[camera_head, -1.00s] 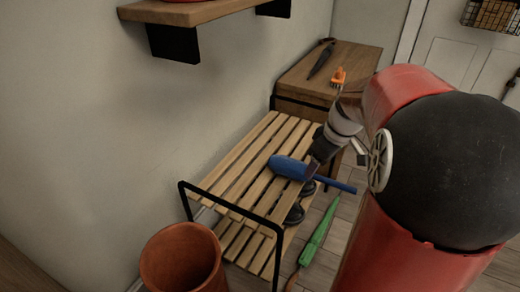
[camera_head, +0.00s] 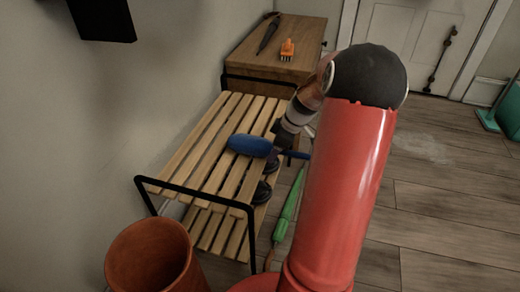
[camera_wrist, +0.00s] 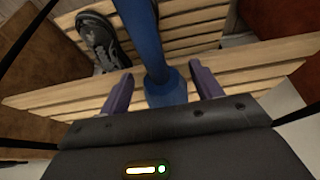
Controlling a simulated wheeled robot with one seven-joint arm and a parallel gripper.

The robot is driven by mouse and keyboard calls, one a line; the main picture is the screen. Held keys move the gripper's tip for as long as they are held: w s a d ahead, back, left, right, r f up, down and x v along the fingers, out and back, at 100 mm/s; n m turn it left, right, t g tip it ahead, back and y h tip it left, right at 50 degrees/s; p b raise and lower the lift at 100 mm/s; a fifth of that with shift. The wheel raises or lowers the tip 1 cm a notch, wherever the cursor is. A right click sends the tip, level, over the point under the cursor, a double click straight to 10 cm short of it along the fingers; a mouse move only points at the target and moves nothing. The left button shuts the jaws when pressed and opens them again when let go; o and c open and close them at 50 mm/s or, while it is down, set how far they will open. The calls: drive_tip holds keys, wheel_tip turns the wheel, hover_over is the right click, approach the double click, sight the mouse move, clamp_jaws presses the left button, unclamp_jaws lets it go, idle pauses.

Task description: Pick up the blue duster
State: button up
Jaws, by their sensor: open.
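In the head view my arm hides most of the gripper and part of the handle.
A wooden cabinet (camera_head: 250,63) behind the rack bears an orange brush (camera_head: 287,49) and a dark umbrella (camera_head: 267,35). A green umbrella (camera_head: 287,212) leans beside the rack. A terracotta pot (camera_head: 150,250) stands in front. Shoes (camera_wrist: 103,40) sit on the lower shelf. Open floor lies to the right.

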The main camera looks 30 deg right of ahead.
drive_tip(key=shift+w+a+f, duration=0.1)
drive_tip(key=shift+a+f, duration=0.05)
drive_tip(key=shift+f, duration=0.15)
drive_tip(key=c, duration=1.1)
drive_tip(key=shift+c, duration=0.2)
wheel_tip(320, 180, up, 20)
drive_tip(key=p, duration=0.3)
